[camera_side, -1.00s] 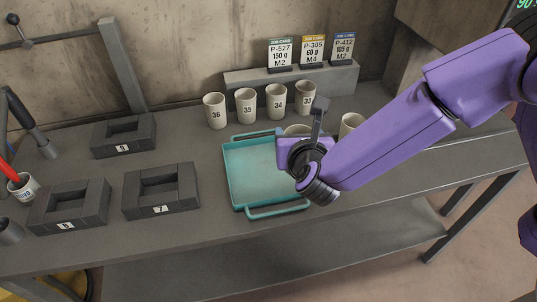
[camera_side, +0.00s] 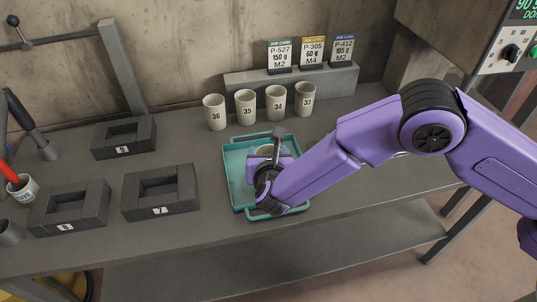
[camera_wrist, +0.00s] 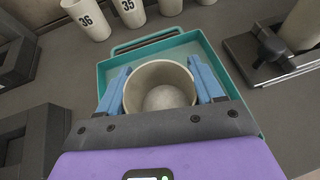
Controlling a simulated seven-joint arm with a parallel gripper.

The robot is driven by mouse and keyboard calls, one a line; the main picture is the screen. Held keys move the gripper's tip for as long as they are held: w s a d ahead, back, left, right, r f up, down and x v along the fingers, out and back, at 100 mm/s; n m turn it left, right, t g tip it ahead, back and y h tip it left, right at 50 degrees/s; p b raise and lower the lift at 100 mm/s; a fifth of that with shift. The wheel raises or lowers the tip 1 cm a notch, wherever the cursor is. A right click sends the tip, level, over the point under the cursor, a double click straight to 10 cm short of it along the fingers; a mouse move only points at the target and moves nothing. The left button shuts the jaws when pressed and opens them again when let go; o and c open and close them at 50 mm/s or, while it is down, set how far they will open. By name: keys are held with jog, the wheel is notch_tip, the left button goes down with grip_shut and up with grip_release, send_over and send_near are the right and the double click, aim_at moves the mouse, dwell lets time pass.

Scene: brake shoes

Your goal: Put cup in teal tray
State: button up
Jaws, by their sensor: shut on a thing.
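A beige cup (camera_wrist: 160,98) is held between the blue fingers of my gripper (camera_wrist: 160,88) in the wrist view. Some pale grey material shows at its bottom. The cup is over the teal tray (camera_wrist: 196,46), inside its outline; I cannot tell whether it touches the tray floor. In the side view the teal tray (camera_side: 237,178) lies on the bench, and my gripper (camera_side: 268,158) is over its right part. There the cup (camera_side: 265,149) shows only as a bit of rim; my wrist hides the rest.
Cups numbered 36 (camera_side: 214,112), 35 (camera_side: 245,107), 34 (camera_side: 276,103) and 33 (camera_side: 305,99) stand in a row behind the tray. Dark blocks 7 (camera_side: 160,211) and 9 (camera_side: 124,152) lie left of it. A dark fixture (camera_wrist: 268,52) shows right of the tray in the wrist view.

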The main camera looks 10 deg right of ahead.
jog(key=shift+f, duration=0.2)
jog(key=shift+f, duration=0.1)
jog(key=o, duration=1.1)
jog(key=shift+s+a+r, duration=0.1)
jog(key=shift+s+r, duration=0.15)
jog(key=v, duration=1.1)
jog(key=shift+s, duration=0.2)
